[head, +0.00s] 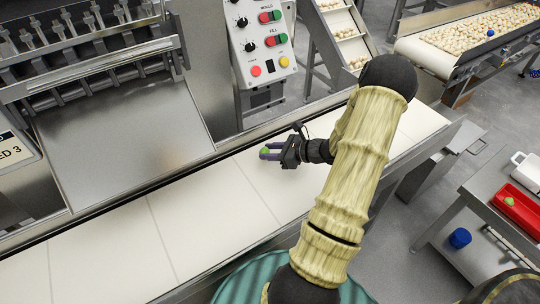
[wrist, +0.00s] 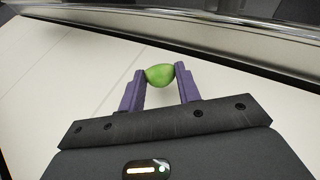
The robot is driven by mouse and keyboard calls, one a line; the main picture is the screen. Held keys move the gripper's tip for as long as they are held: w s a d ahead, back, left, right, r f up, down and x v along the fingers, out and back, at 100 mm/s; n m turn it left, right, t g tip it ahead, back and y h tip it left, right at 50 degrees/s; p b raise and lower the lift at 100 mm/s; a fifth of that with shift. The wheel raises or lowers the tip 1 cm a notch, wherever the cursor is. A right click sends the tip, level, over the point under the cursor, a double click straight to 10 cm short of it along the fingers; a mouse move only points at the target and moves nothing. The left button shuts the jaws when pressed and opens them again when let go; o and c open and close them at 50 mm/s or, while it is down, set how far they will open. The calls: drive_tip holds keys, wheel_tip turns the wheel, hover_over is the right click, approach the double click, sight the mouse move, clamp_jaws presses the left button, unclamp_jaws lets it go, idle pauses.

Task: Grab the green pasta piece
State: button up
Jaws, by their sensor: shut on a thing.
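The green pasta piece (wrist: 159,74) is a small rounded lump. It sits between the purple fingertips of my gripper (wrist: 160,78) in the wrist view, with both fingers touching its sides. In the head view, the green piece (head: 265,151) shows at the tips of my gripper (head: 269,153), over the pale conveyor belt (head: 110,230). My gripper is shut on the piece. I cannot tell whether the piece touches the belt or is just above it.
A metal rail (wrist: 200,40) runs along the belt's far side. A control panel (head: 262,45) and a steel machine (head: 120,110) stand behind it. A red tray (head: 517,212) with a green piece in it is on a side table at right. The belt at left is clear.

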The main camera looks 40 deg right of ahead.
wheel_tip(320, 180, up, 7)
drive_tip(key=p, duration=0.1)
